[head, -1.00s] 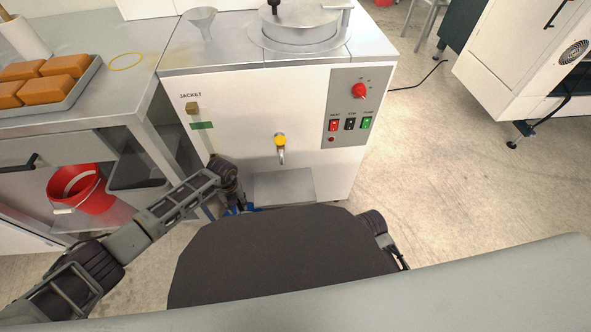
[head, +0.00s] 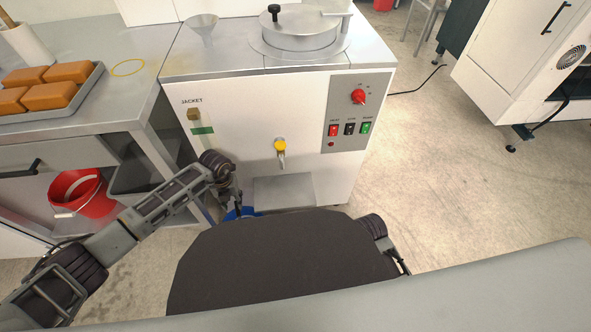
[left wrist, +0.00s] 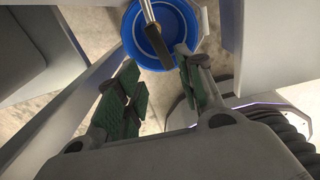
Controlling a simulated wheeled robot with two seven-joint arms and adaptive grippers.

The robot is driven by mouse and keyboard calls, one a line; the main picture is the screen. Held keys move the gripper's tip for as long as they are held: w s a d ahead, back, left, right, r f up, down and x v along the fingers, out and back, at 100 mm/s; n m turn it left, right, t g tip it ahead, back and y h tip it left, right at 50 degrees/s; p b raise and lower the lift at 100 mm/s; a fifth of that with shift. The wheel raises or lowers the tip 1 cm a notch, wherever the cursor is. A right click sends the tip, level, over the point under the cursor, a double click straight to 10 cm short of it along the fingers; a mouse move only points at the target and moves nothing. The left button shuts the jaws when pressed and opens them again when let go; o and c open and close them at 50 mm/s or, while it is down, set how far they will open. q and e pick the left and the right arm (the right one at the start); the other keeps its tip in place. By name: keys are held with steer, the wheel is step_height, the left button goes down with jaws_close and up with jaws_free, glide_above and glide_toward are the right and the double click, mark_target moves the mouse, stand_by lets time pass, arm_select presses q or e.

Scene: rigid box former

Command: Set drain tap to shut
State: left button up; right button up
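In the left wrist view a metal rod with a dark grip (left wrist: 154,42), which looks like a tap lever, crosses in front of a blue bucket (left wrist: 182,12). My left gripper (left wrist: 157,58) is open, with its green-padded fingers on either side of the grip's lower end; contact cannot be told. In the head view my left gripper (head: 238,203) is low at the white machine's front, mostly hidden by its wrist, and the lever cannot be made out there. A yellow-hubbed tap (head: 280,147) with a downward metal part is higher on the machine front. My right gripper is hidden.
The white machine (head: 255,100) has a red knob (head: 358,97) and switches at right. A grey ledge (head: 284,190) juts out below the yellow-hubbed tap. A steel table (head: 95,112) and a red bucket (head: 84,194) are at left.

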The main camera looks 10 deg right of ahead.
arm_select(q)
step_height(320, 180, up, 8)
steer(key=p, duration=0.3)
steer(key=s+d+r+h, duration=0.1)
steer(key=d+r+h, duration=0.2)
steer(key=d, duration=0.4)
steer(key=s+d+r+t+h, duration=0.1)
steer(key=d+r+h, duration=0.3)
steer(key=d, duration=0.4)
steer(key=s+d+r+h, duration=0.2)
steer(key=d+r+h, duration=0.2)
steer(key=d, duration=0.4)
steer(key=shift+n+h, duration=0.3)
steer(key=shift+h, duration=0.1)
steer(key=shift+s, duration=0.1)
